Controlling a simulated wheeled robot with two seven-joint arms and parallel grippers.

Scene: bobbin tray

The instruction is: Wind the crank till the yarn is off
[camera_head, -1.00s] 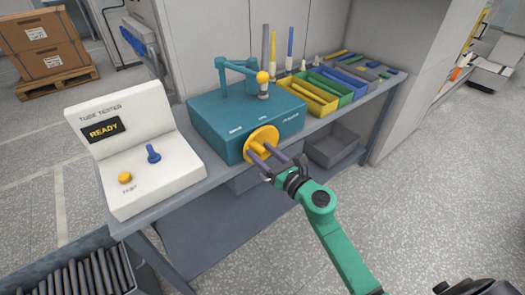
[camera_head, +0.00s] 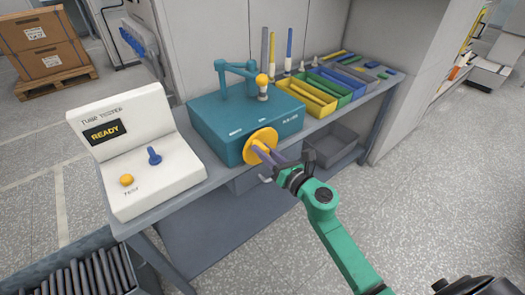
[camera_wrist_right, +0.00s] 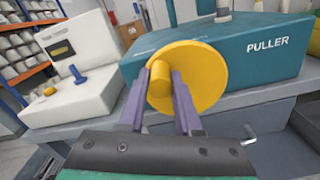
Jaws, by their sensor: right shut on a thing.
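The crank is a yellow disc (camera_head: 262,135) on the front of the teal puller box (camera_head: 222,128); in the right wrist view the disc (camera_wrist_right: 205,80) carries a yellow knob (camera_wrist_right: 160,85). My right gripper (camera_head: 263,152) reaches in from the lower right. Its two purple fingers stand on either side of the knob and are shut on it, as the right wrist view shows at the fingertips (camera_wrist_right: 161,88). A teal arm with a yellow ball (camera_head: 262,79) stands on top of the box. I cannot make out yarn. My left gripper is not in view.
A white tube tester (camera_head: 160,180) reading READY stands on the bench to the left. Coloured bins (camera_head: 310,98) line the bench to the right. A grey bin (camera_head: 335,145) sits below, and a crate of dark tubes (camera_head: 50,255) at lower left.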

